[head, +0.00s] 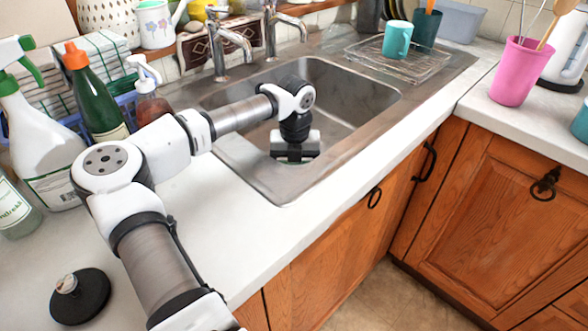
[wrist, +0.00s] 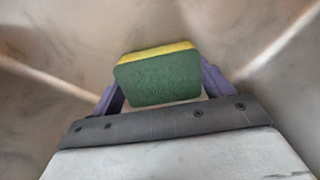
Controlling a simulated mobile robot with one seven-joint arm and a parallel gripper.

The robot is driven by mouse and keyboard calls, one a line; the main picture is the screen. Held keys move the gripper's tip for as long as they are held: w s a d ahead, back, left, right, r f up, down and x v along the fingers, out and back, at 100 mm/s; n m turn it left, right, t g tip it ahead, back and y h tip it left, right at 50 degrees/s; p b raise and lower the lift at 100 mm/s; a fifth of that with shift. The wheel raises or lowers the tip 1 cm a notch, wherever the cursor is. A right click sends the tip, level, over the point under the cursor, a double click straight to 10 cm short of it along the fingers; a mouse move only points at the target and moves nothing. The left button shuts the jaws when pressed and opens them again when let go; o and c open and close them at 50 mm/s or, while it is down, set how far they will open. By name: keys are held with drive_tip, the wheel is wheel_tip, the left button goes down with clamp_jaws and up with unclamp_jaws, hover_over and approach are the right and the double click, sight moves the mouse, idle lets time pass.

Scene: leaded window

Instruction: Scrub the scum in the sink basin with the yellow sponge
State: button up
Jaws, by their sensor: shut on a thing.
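The yellow sponge (wrist: 156,84) has a green scouring face turned to the wrist camera and a yellow edge beyond it. My gripper (head: 295,156) is shut on it, with a purple finger on each side. In the head view my gripper points down inside the metal sink basin (head: 350,95) and hides nearly all of the sponge. The basin also fills the background of the wrist view (wrist: 40,35). I cannot tell whether the sponge touches the basin floor. Brownish marks show on the basin surface, but I cannot clearly pick out the scum.
Two metal taps (head: 232,50) stand behind the basin. A green bottle (head: 95,100), a soap dispenser (head: 150,100) and a white spray bottle (head: 40,140) stand at the left. A teal mug (head: 397,40) is on the drainer. A pink cup (head: 513,72) is at the right.

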drive_tip(key=shift+w+a+f, duration=0.15)
drive_tip(key=shift+w+a, duration=0.1)
drive_tip(key=shift+w, duration=0.2)
drive_tip(key=shift+s+d+b, duration=0.35)
drive_tip(key=shift+s+d, duration=0.4)
drive_tip(key=shift+s, duration=0.05)
drive_tip(key=shift+w+a, duration=0.75)
drive_tip(key=shift+w, duration=0.05)
drive_tip(key=shift+s+d, duration=0.75)
drive_tip(key=shift+w+a, duration=0.35)
drive_tip(key=shift+w, duration=0.05)
drive_tip(key=shift+r+p, duration=2.2)
drive_tip(key=shift+r, duration=2.2)
